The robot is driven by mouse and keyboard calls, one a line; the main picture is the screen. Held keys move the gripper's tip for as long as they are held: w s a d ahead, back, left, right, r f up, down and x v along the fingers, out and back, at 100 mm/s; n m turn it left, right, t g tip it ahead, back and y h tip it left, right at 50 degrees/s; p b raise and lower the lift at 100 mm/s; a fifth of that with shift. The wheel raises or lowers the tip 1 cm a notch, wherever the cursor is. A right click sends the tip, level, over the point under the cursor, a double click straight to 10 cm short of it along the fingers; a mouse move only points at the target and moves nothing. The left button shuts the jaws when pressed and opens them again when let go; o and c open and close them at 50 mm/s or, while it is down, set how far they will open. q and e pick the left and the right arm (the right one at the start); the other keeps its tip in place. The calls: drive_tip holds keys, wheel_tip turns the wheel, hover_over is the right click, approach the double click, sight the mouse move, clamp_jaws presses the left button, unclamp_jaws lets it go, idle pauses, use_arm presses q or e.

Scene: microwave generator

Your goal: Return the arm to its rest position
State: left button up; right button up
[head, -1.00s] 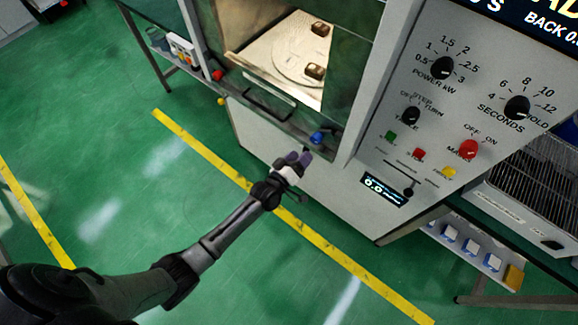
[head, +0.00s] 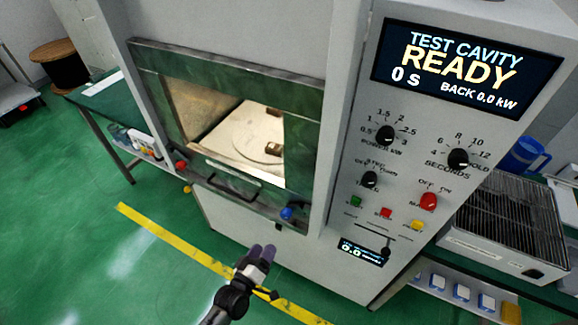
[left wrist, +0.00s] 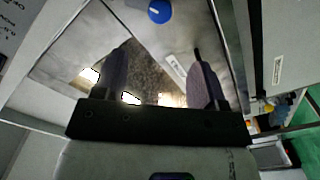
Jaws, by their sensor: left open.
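My left arm comes in from the bottom of the head view, and its left gripper (head: 262,254) is in front of the microwave generator (head: 268,230), low and below the door handle. In the left wrist view the two fingers of the left gripper (left wrist: 160,78) stand wide apart with nothing between them. Beyond them are the machine's metal front and a blue knob (left wrist: 159,11). My right gripper is not in view.
The cavity door (head: 225,110) has a window showing a round plate (head: 245,135) with small brown blocks. The display (head: 465,62) reads READY. A control panel (head: 400,180) is on the right. Green floor (head: 70,240) with a yellow line (head: 180,242) is open at left.

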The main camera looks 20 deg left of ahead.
use_arm(q)
wheel_tip(320, 180, down, 6)
drive_tip(key=s+d+r+m+g+h, duration=0.1)
drive_tip(key=s+d+m+g, duration=0.15)
drive_tip(key=m+g, duration=0.25)
drive_tip(key=s+a+r+m+g+y, duration=0.2)
drive_tip(key=s+r+g, duration=0.2)
drive_tip(key=s+r, duration=0.3)
drive_tip(key=s+a+r+m+g+y, duration=0.25)
drive_tip(key=s+r, duration=0.35)
drive_tip(key=s, duration=0.4)
drive_tip(key=s+f+g+h, duration=0.1)
drive_tip(key=s+f+g, duration=0.25)
drive_tip(key=s, duration=0.55)
drive_tip(key=w+p+v, duration=0.3)
drive_tip(key=p+v, duration=1)
drive_tip(key=p, duration=0.1)
drive_tip(key=w+r+p+v, duration=0.1)
drive_tip(key=w+p+v, duration=0.2)
drive_tip(key=p+v, duration=1.1)
drive_tip(key=shift+w+d+r+t, duration=0.25)
drive_tip(key=shift+w+d+t, duration=0.15)
drive_tip(key=shift+w+d, duration=0.2)
